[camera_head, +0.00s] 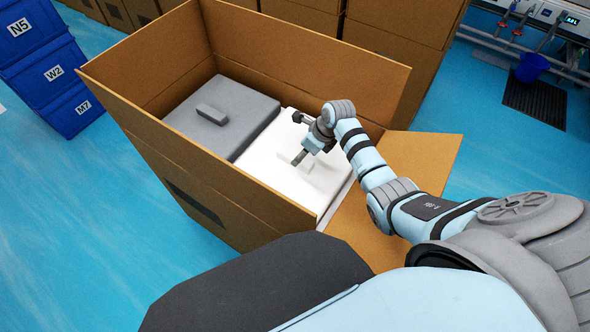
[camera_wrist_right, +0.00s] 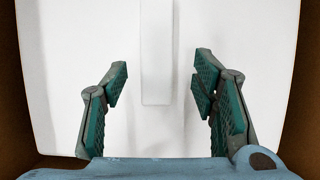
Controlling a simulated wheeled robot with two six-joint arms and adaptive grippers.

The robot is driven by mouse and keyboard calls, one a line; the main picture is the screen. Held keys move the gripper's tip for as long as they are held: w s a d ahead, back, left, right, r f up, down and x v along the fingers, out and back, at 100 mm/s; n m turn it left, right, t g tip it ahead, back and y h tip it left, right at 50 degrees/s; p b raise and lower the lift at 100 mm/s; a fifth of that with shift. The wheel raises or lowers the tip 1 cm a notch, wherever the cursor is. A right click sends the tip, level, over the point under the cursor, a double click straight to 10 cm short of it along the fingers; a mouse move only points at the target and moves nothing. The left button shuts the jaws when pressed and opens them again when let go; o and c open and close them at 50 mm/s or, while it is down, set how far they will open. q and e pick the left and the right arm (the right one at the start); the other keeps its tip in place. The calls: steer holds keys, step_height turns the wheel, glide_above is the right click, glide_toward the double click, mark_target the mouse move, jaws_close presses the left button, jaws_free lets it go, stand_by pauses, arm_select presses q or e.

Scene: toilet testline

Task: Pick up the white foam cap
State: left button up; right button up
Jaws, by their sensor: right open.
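The white foam cap (camera_head: 262,160) lies in the right half of an open cardboard box (camera_head: 185,160) in the head view. It has a raised white bar on top. In the right wrist view the cap (camera_wrist_right: 240,45) fills most of the picture, and its raised bar (camera_wrist_right: 156,60) points down between the fingers. My right gripper (camera_head: 300,158) is over the cap, close to the bar. My left gripper is not in view.
A grey foam cap (camera_head: 225,115) with its own raised bar fills the left half of the box. The box flaps stand up around the back and left; one flap (camera_head: 425,158) folds outward at the right. Blue bins (camera_head: 42,65) stand at the far left. More cardboard boxes (camera_head: 400,35) stand behind.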

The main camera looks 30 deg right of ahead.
mark_target(295, 156)
steer(key=b+x, duration=0.1)
steer(key=x, duration=0.1)
steer(key=b+x, duration=0.1)
steer(key=x, duration=0.1)
steer(key=shift+w+a+f, duration=0.1)
steer(key=shift+w+a, duration=0.05)
steer(key=shift+a, duration=0.15)
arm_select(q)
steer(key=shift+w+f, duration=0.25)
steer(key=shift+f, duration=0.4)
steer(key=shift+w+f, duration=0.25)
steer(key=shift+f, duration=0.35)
arm_select(e)
jaws_close()
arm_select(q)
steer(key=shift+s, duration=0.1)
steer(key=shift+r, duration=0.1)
arm_select(e)
steer(key=shift+r, duration=0.25)
steer(key=shift+r+p, duration=0.3)
steer(key=shift+r, duration=0.1)
arm_select(q)
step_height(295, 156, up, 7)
steer(key=p, duration=0.6)
steer(key=shift+p, duration=0.3)
arm_select(e)
step_height(295, 156, up, 19)
